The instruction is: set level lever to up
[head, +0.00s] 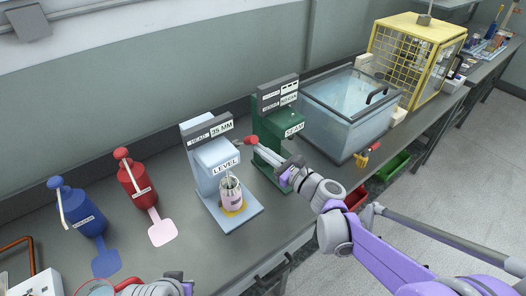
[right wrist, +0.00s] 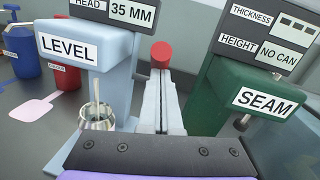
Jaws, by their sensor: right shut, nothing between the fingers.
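The light blue level machine (head: 210,160), labelled LEVEL, stands on the bench; it also shows in the right wrist view (right wrist: 85,55). Its lever has a red knob (head: 250,140) on its right side; in the right wrist view the red knob (right wrist: 162,54) lies just past my fingertips. My right gripper (head: 267,153) is shut and empty, its fingers (right wrist: 160,85) pointing at the knob. Whether they touch it I cannot tell. Most of the lever's rod is hidden behind the fingers. My left arm shows only at the bottom left edge; its jaw state is unclear.
A green seam machine (head: 275,125) stands close on the right. A metal can (head: 232,193) sits under the level machine's head. Red (head: 138,185) and blue (head: 77,212) dispensers stand left. A glass-lidded tank (head: 345,105) and yellow cage (head: 412,45) stand farther right.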

